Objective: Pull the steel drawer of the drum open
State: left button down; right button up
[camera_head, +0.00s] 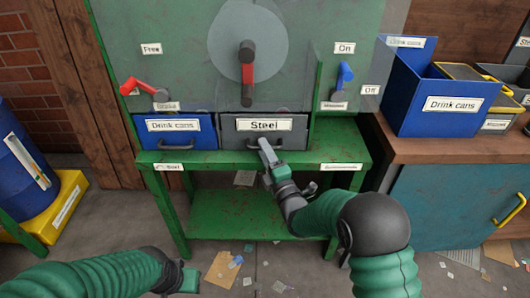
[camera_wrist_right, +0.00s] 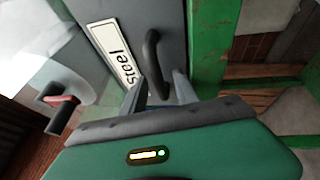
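The grey steel drawer (camera_head: 233,134) has a white "Steel" label and sits closed under the green drum (camera_head: 190,60), level with the drawer beside it. Its dark bar handle (camera_wrist_right: 154,62) shows in the right wrist view. My right gripper (camera_head: 265,147) is at the drawer front, partly covering the handle. In the wrist view the right gripper's fingers (camera_wrist_right: 160,92) are apart, one on each side of the handle's near end. Whether they touch it, I cannot tell. My left gripper (camera_head: 188,280) is low at the left, away from the drawers; its fingers are unclear.
A blue "Drink cans" drawer (camera_head: 179,138) is left of the steel one. A red lever (camera_head: 145,88) and a blue lever (camera_head: 345,75) flank the drum. A green shelf (camera_head: 225,218) lies below. Blue bins (camera_head: 415,100) stand on a cabinet at right.

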jog(key=c, duration=0.7)
jog(key=shift+d, duration=0.1)
grip_shut()
jog(key=shift+f, duration=0.2)
